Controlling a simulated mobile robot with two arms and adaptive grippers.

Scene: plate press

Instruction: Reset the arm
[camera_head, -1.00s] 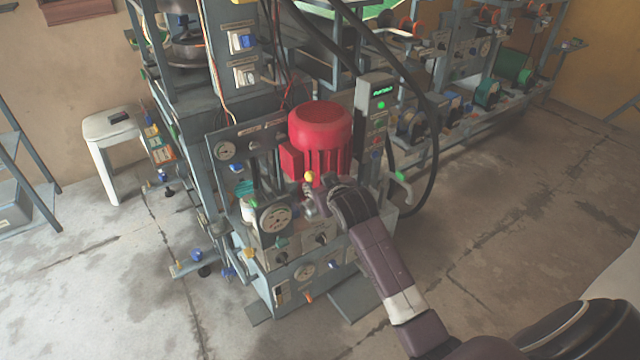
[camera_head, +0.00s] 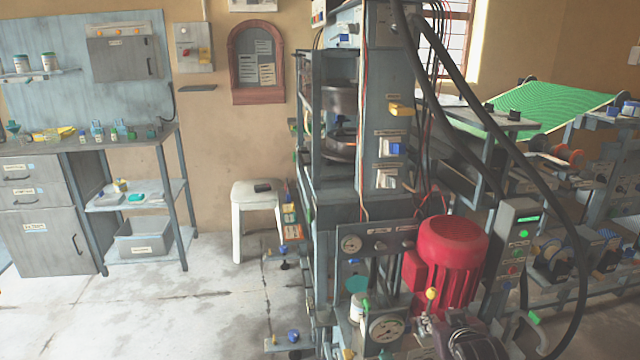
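My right gripper (camera_head: 426,323) is low in the head view, at the front of the press machine (camera_head: 374,150). It is close below a small yellow ball knob (camera_head: 431,294), in front of the red motor (camera_head: 452,250). The view does not show whether its fingers touch the knob or how far apart they are. My dark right wrist (camera_head: 475,345) comes in from the bottom edge and hides part of the machine's lower front. My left gripper is not in view.
A control post with a green display (camera_head: 513,240) stands right of the motor, and a thick black hose (camera_head: 560,215) arches past it. A pressure gauge (camera_head: 386,327) is left of the gripper. A white stool (camera_head: 257,205) and a workbench (camera_head: 50,215) stand left, with open floor before them.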

